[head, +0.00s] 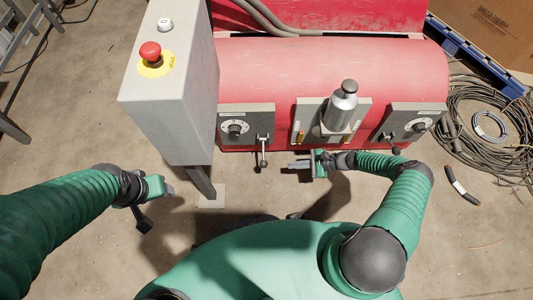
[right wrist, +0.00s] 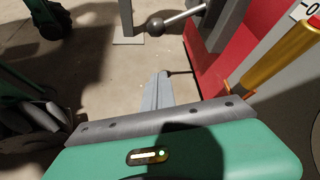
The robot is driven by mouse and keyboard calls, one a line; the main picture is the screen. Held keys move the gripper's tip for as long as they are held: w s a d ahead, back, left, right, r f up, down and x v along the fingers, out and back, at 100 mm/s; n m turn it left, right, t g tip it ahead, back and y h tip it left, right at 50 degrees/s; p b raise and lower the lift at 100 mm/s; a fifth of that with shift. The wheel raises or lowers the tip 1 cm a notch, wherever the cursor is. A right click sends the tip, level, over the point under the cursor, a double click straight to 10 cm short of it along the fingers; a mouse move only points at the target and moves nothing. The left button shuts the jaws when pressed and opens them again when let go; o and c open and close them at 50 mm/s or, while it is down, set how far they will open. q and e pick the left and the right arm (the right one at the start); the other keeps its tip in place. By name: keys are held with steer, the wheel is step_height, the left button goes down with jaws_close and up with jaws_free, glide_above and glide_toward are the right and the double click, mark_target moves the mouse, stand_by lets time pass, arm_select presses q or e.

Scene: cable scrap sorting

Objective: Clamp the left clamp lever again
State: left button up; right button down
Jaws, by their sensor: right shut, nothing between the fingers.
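The left clamp lever (head: 263,149) is a metal rod with a dark ball knob on the left grey panel of the red machine. In the head view its knob end points down toward me. In the right wrist view the lever (right wrist: 182,18) runs sideways with its ball knob at the left end, beyond my fingertips. My right gripper (head: 298,165) is just right of the knob, apart from it; its fingers (right wrist: 158,85) are together and empty. My left gripper (head: 169,189) is over the floor at the left, away from the lever; its finger gap is not clear.
A grey control box (head: 170,90) with a red stop button (head: 150,52) stands left of the lever on a post (head: 202,182). A metal cylinder (head: 342,102) and the right clamp panel (head: 405,122) are to the right. Coiled cables (head: 490,125) lie on the floor.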

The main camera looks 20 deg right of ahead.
steer(key=w+b+x, duration=0.1)
steer(key=b+x, duration=0.3)
steer(key=x, duration=0.6)
arm_select(q)
steer(key=x, duration=0.4)
steer(key=shift+s+a+f, duration=0.1)
steer(key=shift+f, duration=0.25)
arm_select(e)
steer(key=r, duration=0.2)
steer(key=s+a+r, duration=0.1)
steer(key=shift+r, duration=0.35)
arm_select(q)
steer(key=shift+r, duration=0.1)
